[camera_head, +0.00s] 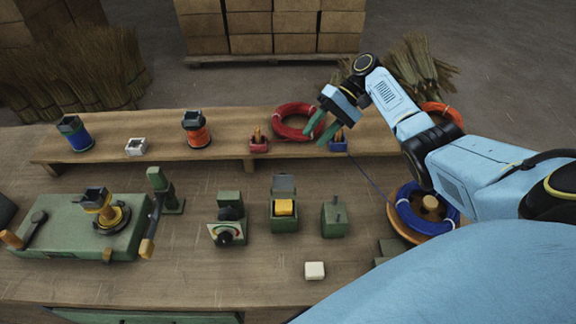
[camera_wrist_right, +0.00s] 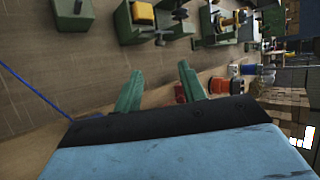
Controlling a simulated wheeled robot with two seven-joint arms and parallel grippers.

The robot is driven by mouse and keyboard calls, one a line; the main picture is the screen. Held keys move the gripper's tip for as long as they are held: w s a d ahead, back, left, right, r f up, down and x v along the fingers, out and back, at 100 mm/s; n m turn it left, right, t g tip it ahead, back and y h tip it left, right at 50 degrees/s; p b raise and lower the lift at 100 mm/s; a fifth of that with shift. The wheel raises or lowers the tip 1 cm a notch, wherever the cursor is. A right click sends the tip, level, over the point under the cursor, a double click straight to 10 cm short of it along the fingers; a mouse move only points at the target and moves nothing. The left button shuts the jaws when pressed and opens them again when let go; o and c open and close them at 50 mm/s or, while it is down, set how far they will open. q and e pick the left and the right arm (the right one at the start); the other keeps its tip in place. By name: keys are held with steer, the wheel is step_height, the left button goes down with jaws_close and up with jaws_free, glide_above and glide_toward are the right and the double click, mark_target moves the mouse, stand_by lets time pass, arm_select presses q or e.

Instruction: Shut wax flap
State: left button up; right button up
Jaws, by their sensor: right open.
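The wax box (camera_head: 284,221) is a small green box on the bench with a yellow wax block (camera_head: 284,207) showing inside. Its grey-green wax flap (camera_head: 284,184) stands raised at the box's back edge, leaving the wax uncovered. The box's yellow wax also shows at the top of the right wrist view (camera_wrist_right: 142,12). My right gripper (camera_head: 318,131) is open and empty, above the back shelf, behind and right of the wax box and apart from it. Its two green fingers are spread in the right wrist view (camera_wrist_right: 162,76). My left gripper is not in view.
A green box with pegs (camera_head: 335,217) stands right of the wax box, and a dial device (camera_head: 227,230) stands left. A red coil (camera_head: 298,120) and small clips lie on the shelf near my gripper. A white block (camera_head: 315,270) lies in front; bench around it is clear.

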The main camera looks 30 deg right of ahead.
mark_target(283, 180)
steer(key=p+x, duration=0.1)
steer(key=x, duration=1)
steer(key=shift+a+f, duration=0.15)
steer(key=shift+a, duration=0.1)
jaws_close()
